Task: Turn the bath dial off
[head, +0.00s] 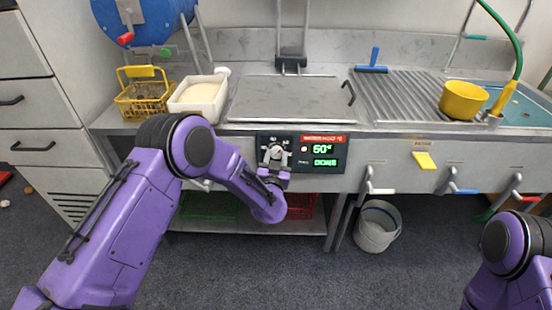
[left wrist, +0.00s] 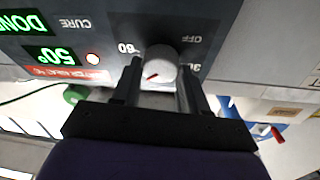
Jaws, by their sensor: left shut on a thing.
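The bath dial (head: 276,151) is a pale round knob on the black control panel (head: 295,163) at the front of the steel bench. In the left wrist view the dial (left wrist: 161,63) shows a red pointer mark and has labels around it, including 60 and OFF. That view is upside down, and the pointer is not at OFF. My left gripper (head: 272,168) is shut on the dial, with one finger on each side of it in the left wrist view (left wrist: 159,82). The panel's green displays read about 50° and DONE. My right gripper is out of frame.
On the bench are a yellow basket (head: 141,99), a white tub (head: 199,96), a flat steel lid (head: 283,101) and a yellow bowl (head: 462,99). Several coloured valve levers (head: 378,190) stick out from the front. A bucket (head: 377,228) stands on the floor below.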

